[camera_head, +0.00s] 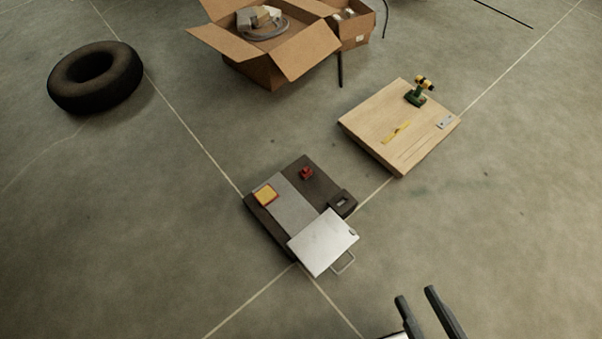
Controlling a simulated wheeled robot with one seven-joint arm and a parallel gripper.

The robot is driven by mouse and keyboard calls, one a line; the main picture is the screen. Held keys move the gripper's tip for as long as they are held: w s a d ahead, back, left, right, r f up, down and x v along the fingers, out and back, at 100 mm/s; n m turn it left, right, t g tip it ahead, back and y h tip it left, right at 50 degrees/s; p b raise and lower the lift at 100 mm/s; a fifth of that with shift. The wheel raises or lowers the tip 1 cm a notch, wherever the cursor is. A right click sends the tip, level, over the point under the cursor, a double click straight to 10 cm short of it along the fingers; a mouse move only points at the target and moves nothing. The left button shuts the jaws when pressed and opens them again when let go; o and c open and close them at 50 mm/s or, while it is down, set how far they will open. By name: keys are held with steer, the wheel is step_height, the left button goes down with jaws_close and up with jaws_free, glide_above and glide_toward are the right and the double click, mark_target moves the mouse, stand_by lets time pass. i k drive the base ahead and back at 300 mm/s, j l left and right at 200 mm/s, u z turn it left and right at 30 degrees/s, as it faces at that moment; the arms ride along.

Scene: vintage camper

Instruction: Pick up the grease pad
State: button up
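A small square yellow-orange pad (265,195) with a reddish edge lies on the left corner of a dark, low board (322,187); it looks like the grease pad, though no label is readable. My gripper (415,296) is at the bottom right, its two dark fingers apart with nothing visible between them. It is well to the right of the pad and nearer the camera. The pad is fully in view, apart from my gripper.
Beside the pad are a grey strip (293,204), a small red object (306,173), a dark block (342,203) and a white panel with a handle (322,243). A wooden board (375,115) holds a drill (419,91).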

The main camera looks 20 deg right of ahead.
mark_target(306, 172)
steer(key=i+j+z, duration=0.2)
steer(key=j, duration=0.45)
steer(key=j+z, duration=0.25)
steer(key=j, duration=0.4)
steer(key=i+j+z, duration=0.2)
steer(key=j, duration=0.45)
steer(key=i+j+z, duration=0.25)
steer(key=j, duration=0.35)
steer(key=i+j+z, duration=0.15)
steer(key=j+z, duration=0.15)
steer(key=j, duration=0.35)
steer(key=i+j+z, duration=0.1)
steer(key=j+z, duration=0.15)
steer(key=j, duration=0.4)
steer(key=j+z, duration=0.25)
steer(key=j, duration=0.4)
steer(key=i+j+z, duration=0.1)
steer(key=j, duration=0.3)
steer(key=i+j+z, duration=0.1)
steer(key=i+j, duration=0.15)
steer(key=j, duration=0.15)
steer(key=i+j+z, duration=0.15)
steer(key=j, duration=0.25)
steer(key=i+j+z, duration=0.1)
steer(key=j, duration=0.3)
